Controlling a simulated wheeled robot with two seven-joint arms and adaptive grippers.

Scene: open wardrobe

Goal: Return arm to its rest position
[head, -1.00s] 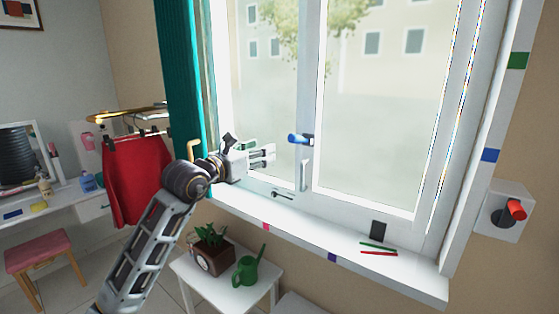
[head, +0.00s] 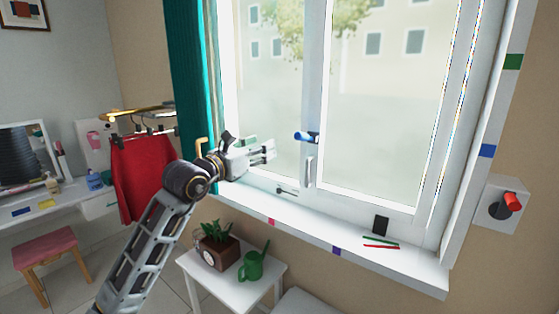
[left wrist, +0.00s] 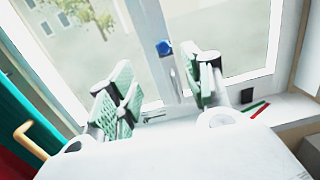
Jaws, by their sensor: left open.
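My left gripper (head: 266,152) is stretched out in front of the window, above the left part of the sill. It is open and empty. In the left wrist view its two green-padded fingers (left wrist: 160,95) stand wide apart, with the window frame between and beyond them. A blue knob (head: 306,137) on the window's middle post is to the right of the fingertips, and it also shows in the left wrist view (left wrist: 164,47). A white window handle (head: 309,171) hangs below the knob. My right gripper is not in view.
A small table (head: 262,283) with a plant and a green watering can (head: 252,266) stands below. The windowsill (head: 340,235) holds pencils.

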